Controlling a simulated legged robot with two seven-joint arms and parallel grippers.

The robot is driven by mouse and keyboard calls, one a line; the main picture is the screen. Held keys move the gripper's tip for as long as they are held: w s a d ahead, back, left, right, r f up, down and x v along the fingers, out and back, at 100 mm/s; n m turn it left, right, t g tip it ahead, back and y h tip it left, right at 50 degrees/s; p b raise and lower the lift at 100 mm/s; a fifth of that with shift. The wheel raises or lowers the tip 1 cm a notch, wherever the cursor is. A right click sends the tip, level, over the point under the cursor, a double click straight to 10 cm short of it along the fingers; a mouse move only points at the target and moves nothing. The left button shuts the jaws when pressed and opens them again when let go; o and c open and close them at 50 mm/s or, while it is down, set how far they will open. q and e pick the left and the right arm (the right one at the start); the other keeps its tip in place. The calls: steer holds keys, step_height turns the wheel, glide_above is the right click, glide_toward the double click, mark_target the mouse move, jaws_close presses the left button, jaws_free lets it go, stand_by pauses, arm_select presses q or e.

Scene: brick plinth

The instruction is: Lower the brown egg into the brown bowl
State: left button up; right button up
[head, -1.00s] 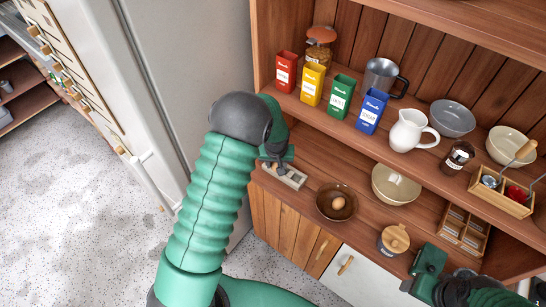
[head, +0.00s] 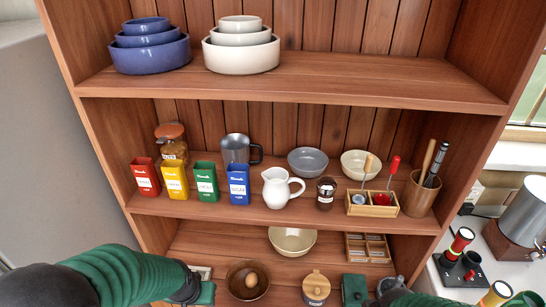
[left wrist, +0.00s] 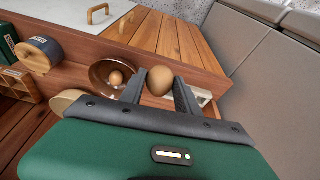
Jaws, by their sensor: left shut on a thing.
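The brown bowl (head: 262,290) stands on the lowest wooden counter in the head view and also shows in the left wrist view (left wrist: 97,72). A brown egg (left wrist: 116,78) lies inside it. My left gripper (left wrist: 159,76) is shut on another brown egg (left wrist: 160,82), seen between its two dark fingers in the left wrist view. This held egg is beside the bowl in that picture, apart from it; its height is hard to tell. In the head view my left gripper is left of the bowl and its fingers are hidden.
A cream bowl (head: 292,241) stands behind the brown bowl. A wooden-lidded jar (head: 316,287) is right of it, and a compartment box (head: 367,249) is farther right. A pale tray (left wrist: 204,97) lies by my left gripper. The shelf (head: 280,213) overhangs the counter.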

arm_select(q)
steer(key=w+d+f+p, duration=0.2)
steer(key=w+d, duration=0.9)
steer(key=w, duration=0.3)
steer(key=shift+w+f, duration=0.4)
steer(key=shift+f, duration=0.15)
steer(key=shift+f+b, duration=1.5)
steer(key=shift+f, duration=1.05)
steer(key=shift+f+b, duration=0.35)
steer(key=shift+f, duration=0.15)
